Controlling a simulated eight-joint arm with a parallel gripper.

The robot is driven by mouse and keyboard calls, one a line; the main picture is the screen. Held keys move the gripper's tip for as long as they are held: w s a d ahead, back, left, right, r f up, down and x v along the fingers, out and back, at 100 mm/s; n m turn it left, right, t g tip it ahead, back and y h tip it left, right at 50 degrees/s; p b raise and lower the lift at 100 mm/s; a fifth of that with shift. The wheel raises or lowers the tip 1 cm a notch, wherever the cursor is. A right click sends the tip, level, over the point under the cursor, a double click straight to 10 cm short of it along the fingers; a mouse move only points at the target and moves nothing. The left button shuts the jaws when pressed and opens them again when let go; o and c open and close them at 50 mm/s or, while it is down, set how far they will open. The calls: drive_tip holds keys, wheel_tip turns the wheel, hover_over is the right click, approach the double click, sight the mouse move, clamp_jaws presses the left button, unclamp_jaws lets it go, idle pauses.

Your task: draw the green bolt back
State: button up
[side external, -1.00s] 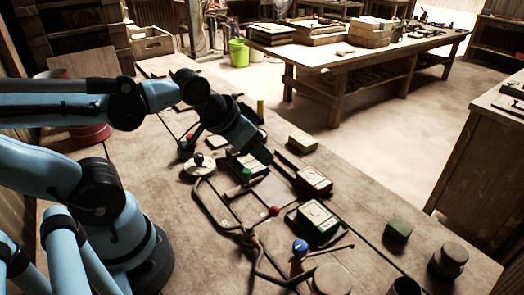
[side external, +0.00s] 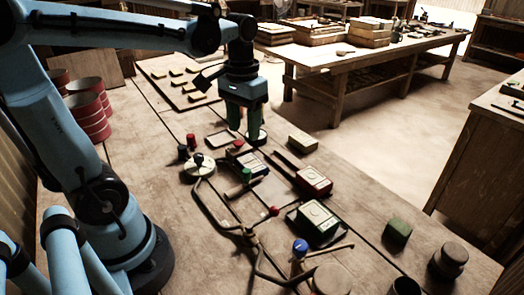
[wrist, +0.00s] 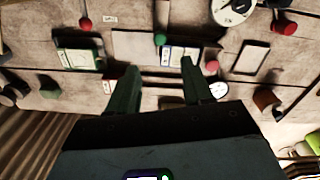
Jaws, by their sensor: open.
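The green bolt's round knob (side external: 246,174) stands beside a pale, dark-framed block on the bench. The bolt's shaft is not clear.
A white dial (side external: 198,166) with a black knob is left of the green knob. A red knob (side external: 238,143) stands close to my gripper. Red box (side external: 314,181), pale block (side external: 303,141), bent dark pipe (side external: 222,214) and blue knob (side external: 300,246) crowd the bench.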

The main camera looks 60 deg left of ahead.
sight(246, 171)
drive_tip(key=shift+f, duration=6)
clamp_jaws()
